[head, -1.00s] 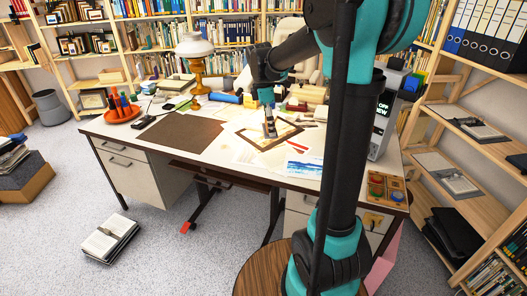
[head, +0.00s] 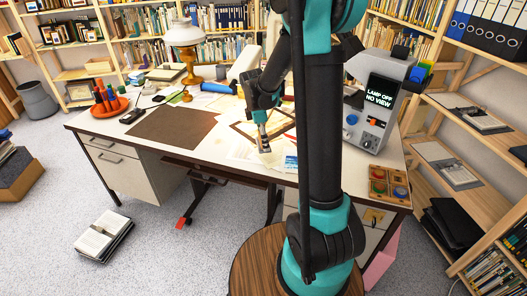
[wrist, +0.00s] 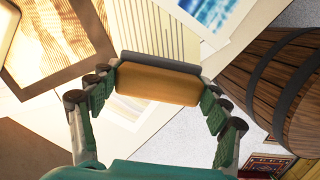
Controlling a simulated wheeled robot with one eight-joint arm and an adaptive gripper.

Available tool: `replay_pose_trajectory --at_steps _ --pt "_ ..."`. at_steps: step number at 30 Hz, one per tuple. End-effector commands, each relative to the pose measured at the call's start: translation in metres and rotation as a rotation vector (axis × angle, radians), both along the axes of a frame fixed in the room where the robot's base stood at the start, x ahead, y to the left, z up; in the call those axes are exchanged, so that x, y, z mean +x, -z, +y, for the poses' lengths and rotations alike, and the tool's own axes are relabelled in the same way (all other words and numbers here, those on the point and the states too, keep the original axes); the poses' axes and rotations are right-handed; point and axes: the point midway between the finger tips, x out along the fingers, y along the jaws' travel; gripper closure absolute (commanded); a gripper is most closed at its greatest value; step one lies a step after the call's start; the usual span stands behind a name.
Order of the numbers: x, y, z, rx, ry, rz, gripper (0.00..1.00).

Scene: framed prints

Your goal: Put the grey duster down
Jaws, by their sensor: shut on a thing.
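My gripper (wrist: 157,96) is shut on the grey duster (wrist: 157,79), a wooden-brown block with a dark grey strip along its far edge. The green finger pads stand at its two ends in the wrist view. In the head view my gripper (head: 263,140) points down over papers near the desk's front edge, just in front of a wooden picture frame (head: 238,130). The duster is small there and partly hidden by the fingers. I cannot tell whether it touches the papers below.
The desk (head: 95,124) has a bare brown mat (head: 172,135) on the left. A grey device (head: 377,105) reading "LAMP OFF NO VIEW" and a wooden tray (head: 372,190) with coloured pieces stand to the right. A blue print (wrist: 207,12) lies beyond the duster.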

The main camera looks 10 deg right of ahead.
Motion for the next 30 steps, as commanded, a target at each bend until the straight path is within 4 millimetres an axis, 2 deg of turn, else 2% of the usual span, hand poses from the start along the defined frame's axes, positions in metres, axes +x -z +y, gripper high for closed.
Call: replay_pose_trajectory --at_steps 3,8,15,28,29,30 --pt "0.0 0.016 0.0 0.0 0.0 0.0 0.7" --pt "0.0 0.027 0.0 0.0 0.0 0.0 0.7" --pt "0.0 0.056 0.0 0.0 0.0 0.0 0.7" --pt "0.0 0.063 0.0 0.0 0.0 0.0 0.7" --pt "0.0 0.063 0.0 0.0 0.0 0.0 0.22" --pt "0.0 0.063 0.0 0.0 0.0 0.0 0.17"
